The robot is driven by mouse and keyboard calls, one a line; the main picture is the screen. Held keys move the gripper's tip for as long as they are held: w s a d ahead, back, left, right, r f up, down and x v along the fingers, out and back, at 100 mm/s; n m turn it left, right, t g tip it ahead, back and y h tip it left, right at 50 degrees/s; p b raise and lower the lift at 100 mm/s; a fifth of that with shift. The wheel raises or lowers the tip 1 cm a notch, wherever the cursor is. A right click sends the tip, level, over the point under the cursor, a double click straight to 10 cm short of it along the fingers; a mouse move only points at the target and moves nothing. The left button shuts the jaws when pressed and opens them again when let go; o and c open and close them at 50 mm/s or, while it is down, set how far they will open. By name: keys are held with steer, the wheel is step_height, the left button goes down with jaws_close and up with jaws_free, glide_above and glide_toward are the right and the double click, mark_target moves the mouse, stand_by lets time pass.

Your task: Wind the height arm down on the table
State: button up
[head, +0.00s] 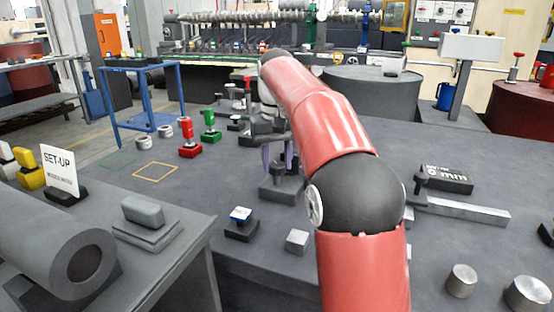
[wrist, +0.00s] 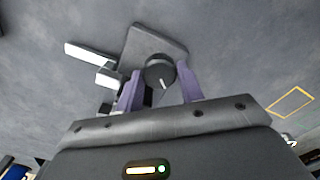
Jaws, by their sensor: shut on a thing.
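A dark device with a flat grey base plate (wrist: 150,40) stands on the table; in the head view its base (head: 281,192) shows under my gripper. In the wrist view a round black knob (wrist: 158,69) with a white pointer line sits between the purple fingers of my gripper (wrist: 160,80), which is shut on it. A pale bar (wrist: 88,52) and a small pale block (wrist: 109,77) stick out left of the knob; I take the bar to be the height arm, but its height is unclear. In the head view my gripper (head: 277,157) is partly hidden by my red arm.
A black block marked "0 mm" (head: 446,179) and a long grey bar (head: 462,210) lie right of my arm. Red (head: 189,135) and green (head: 208,122) knobs stand behind left.

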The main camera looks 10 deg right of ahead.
mark_target(277, 163)
stand_by(0.4)
steer(key=o, duration=1)
steer(key=shift+r, duration=3.85)
